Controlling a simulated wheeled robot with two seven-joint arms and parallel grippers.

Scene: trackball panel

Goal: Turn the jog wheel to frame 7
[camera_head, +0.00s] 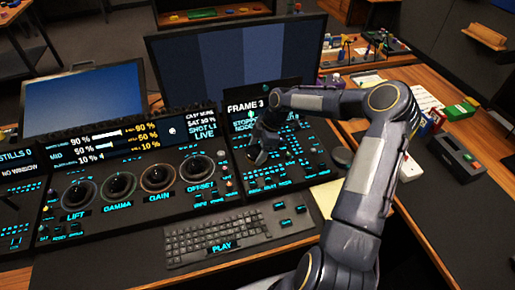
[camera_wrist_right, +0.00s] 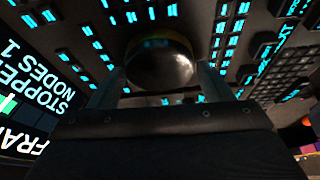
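The jog wheel (camera_wrist_right: 160,62) is a dark, glossy round knob on the right control panel. In the wrist view it sits between the two finger ends of my right gripper (camera_wrist_right: 160,78). The fingers are apart, one on each side of it, and I see no clear contact. In the head view my right gripper (camera_head: 258,148) is low over the panel and hides the wheel. A small screen (camera_head: 246,105) behind it reads FRAME 3 and STOPPED; the wrist view also shows NODES 1. My left gripper is not in view.
Lit buttons surround the wheel. Left are the LIFT (camera_head: 76,196), GAMMA (camera_head: 118,186) and GAIN (camera_head: 157,177) trackballs and an OFFSET ball (camera_head: 196,168). A keyboard (camera_head: 238,235) lies in front. A large monitor (camera_head: 235,65) stands behind. A black box (camera_head: 458,157) is at right.

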